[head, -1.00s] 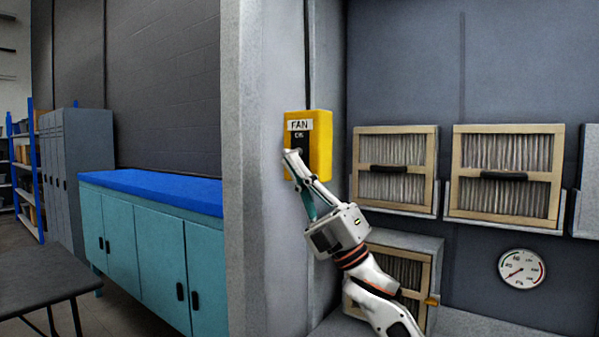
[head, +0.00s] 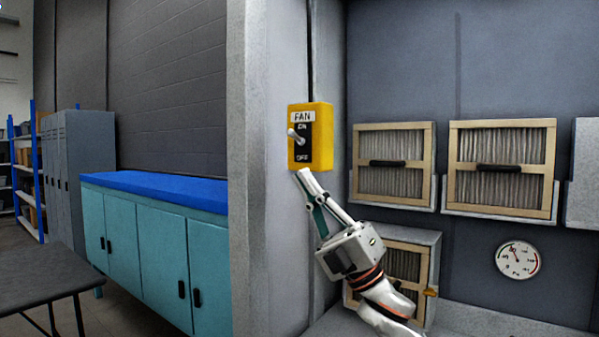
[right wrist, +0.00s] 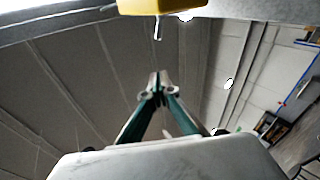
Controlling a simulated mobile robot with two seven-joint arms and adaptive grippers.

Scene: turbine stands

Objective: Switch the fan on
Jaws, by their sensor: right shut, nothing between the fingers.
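The yellow fan switch box (head: 322,140) is on the grey post and carries a white FAN label. Its black plate reads ON at the top and OFF at the bottom. The metal toggle lever (head: 295,135) sticks out and tilts up, toward ON. My right gripper (head: 304,173) is shut and empty, just below the box and apart from the lever. In the right wrist view, the shut fingertips (right wrist: 157,75) are below the lever (right wrist: 157,28) and the box's yellow underside (right wrist: 165,7). My left gripper is not in view.
A round gauge (head: 518,259) on the right wall has its needle pointing up and slightly left. Framed filters (head: 502,168) with black handles sit on the wall. Teal cabinets (head: 160,255) with a blue top stand left of the post. Space before the box is clear.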

